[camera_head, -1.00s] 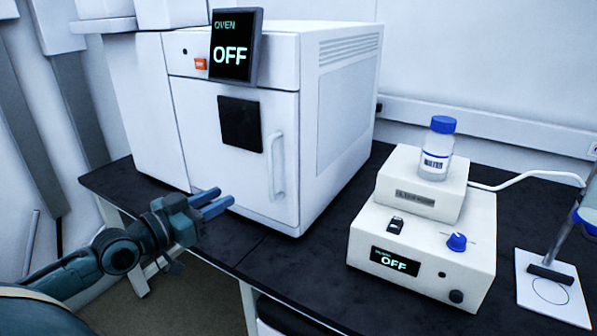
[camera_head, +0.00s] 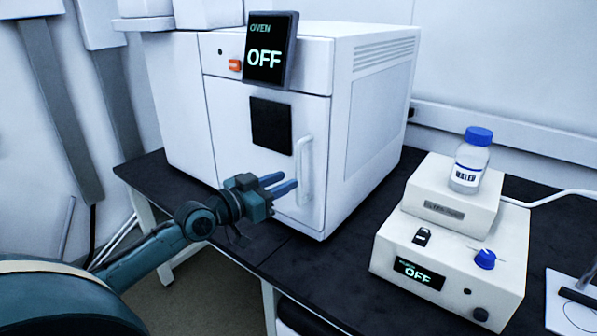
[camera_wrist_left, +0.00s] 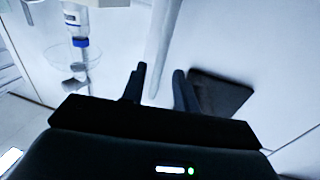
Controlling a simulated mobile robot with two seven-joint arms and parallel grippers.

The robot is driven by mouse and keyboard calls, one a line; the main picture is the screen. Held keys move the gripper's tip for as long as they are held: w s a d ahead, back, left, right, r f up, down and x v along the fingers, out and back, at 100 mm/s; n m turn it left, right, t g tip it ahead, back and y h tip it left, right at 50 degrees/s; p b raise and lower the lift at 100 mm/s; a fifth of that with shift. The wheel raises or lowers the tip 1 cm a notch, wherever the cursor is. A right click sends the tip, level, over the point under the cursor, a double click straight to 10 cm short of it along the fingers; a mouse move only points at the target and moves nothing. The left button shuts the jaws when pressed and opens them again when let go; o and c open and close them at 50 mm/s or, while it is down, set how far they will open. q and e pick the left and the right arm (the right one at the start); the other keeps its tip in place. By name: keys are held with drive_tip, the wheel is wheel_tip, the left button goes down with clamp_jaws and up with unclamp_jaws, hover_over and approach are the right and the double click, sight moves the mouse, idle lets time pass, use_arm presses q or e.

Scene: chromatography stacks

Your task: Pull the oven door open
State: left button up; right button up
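The white oven (camera_head: 375,70) stands on the black bench. Its front door (camera_head: 228,135) is shut, with a dark square window (camera_head: 271,126) and a pale vertical handle (camera_head: 305,165) at its right side. My left gripper (camera_head: 287,182) is open, its two blue fingers a little apart, just in front of the lower handle. In the left wrist view the handle (camera_wrist_left: 163,45) lies ahead of the gap between the fingertips (camera_wrist_left: 159,78). I cannot tell whether the fingers touch it. My right gripper is out of view.
The oven display (camera_head: 270,50) reads OFF. Right of the oven a cream device (camera_head: 450,252), also reading OFF, carries a smaller box (camera_head: 450,205) with a blue-capped bottle (camera_head: 471,160) on it. Bare black bench (camera_head: 340,265) lies between oven and device.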

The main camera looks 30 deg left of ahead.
use_arm(q)
hover_over(298, 204)
drive_tip(key=shift+w+a, duration=0.15)
drive_tip(key=shift+w, duration=0.2)
drive_tip(key=shift+c, duration=0.3)
clamp_jaws()
